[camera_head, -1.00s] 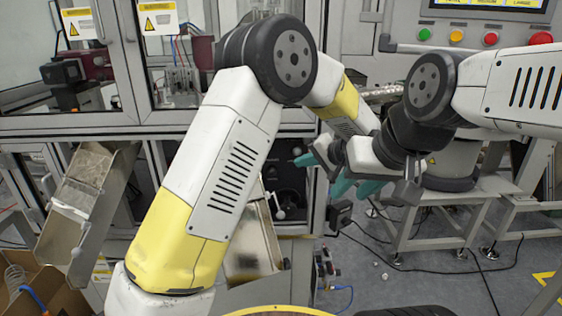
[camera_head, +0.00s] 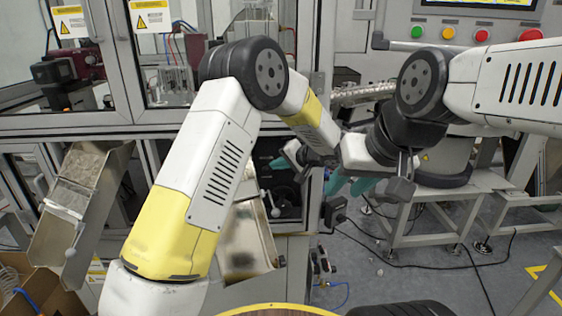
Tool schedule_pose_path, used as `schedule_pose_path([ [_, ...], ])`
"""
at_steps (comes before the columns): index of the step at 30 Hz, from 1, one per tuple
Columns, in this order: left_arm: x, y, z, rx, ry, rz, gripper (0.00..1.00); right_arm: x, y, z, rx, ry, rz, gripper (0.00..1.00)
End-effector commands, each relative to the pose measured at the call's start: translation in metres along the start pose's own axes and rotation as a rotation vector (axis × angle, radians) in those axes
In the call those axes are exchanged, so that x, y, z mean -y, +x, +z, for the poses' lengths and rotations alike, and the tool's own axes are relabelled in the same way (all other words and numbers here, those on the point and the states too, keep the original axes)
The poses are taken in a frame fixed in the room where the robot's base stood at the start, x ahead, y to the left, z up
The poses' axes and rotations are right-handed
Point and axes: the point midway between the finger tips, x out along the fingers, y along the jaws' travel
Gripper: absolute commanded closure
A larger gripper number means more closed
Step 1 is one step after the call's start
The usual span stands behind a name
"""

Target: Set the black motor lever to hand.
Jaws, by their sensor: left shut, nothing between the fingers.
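I cannot make out a black motor lever for certain. A rod with a pale ball knob (camera_head: 275,212) stands at the dark opening under the cabinet. My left gripper (camera_head: 279,163) is in front of that dark opening, its teal fingertip partly showing left of its wrist; it is shut and empty. My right gripper (camera_head: 349,185) hangs just right of it, with two teal fingers apart and nothing seen between them. The two wrists overlap in the picture, and my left forearm hides part of the cabinet front.
A metal chute (camera_head: 75,200) stands at the left, and another (camera_head: 245,240) is behind my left arm. A small black box (camera_head: 335,211) with a cable is below my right gripper. A button panel (camera_head: 480,30) is at upper right. Grey floor (camera_head: 430,285) is open at lower right.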

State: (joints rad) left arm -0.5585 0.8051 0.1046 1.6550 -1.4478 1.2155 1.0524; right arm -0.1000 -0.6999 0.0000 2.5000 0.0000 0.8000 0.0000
Motion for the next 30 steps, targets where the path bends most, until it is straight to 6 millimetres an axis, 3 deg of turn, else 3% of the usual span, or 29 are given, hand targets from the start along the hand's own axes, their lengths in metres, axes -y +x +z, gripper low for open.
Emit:
schedule_pose_path([
  [30,-0.0073,0.0019,0.0065,-0.058,-0.055,-0.058,1.00,0.0000,0.0000,0.0000,0.000,0.000,0.000,0.64],
])
